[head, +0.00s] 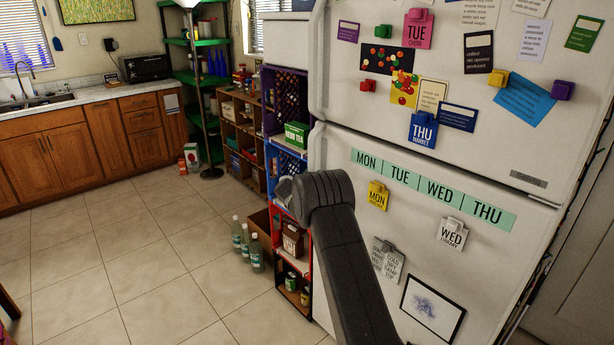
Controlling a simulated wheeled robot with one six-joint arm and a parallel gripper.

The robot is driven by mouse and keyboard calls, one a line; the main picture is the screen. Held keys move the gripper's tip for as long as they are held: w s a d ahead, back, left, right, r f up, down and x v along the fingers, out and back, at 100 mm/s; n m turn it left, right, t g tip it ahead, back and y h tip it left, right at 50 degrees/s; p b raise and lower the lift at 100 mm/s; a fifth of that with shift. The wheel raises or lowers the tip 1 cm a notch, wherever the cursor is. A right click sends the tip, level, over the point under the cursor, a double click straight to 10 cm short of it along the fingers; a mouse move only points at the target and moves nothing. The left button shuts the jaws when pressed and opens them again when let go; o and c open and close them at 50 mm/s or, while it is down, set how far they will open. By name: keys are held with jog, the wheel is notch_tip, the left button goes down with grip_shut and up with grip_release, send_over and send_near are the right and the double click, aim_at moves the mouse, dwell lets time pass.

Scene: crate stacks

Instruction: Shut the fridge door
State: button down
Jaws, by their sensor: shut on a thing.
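The white fridge fills the right of the head view. Its upper door (340,70) and lower door (340,240) carry magnets, cards and a strip of weekday labels. A narrow seam runs between the doors. I cannot tell from this angle whether either one stands ajar. My dark arm reaches up in front of the lower door. My gripper (284,188) shows only as a small grey part past the arm's end, at the fridge's left edge. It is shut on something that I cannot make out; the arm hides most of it.
Stacked crates (287,97) and wooden boxes (241,125) stand left of the fridge. Several bottles (256,253) stand on the floor before them. A green shelf (202,83) and a wooden counter (85,97) line the back. The tiled floor (150,240) at left is clear.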

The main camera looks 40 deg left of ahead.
jog(key=shift+w+d+r, duration=0.1)
jog(key=shift+w+r, duration=0.25)
jog(key=c, duration=1.1)
grip_release()
jog(key=shift+w, duration=0.1)
jog(key=shift+d+f, duration=0.1)
jog(key=b+v, duration=0.1)
jog(key=v, duration=0.3)
jog(key=b+v, duration=0.1)
jog(key=v, duration=0.4)
jog(key=b+v, duration=0.1)
jog(key=v, duration=0.4)
jog(key=shift+a+f, duration=0.1)
jog(key=shift+a, duration=0.25)
jog(key=p+x, duration=0.2)
jog(key=x, duration=1)
jog(key=shift+w+d+f, duration=0.1)
jog(key=shift+w+f, duration=0.05)
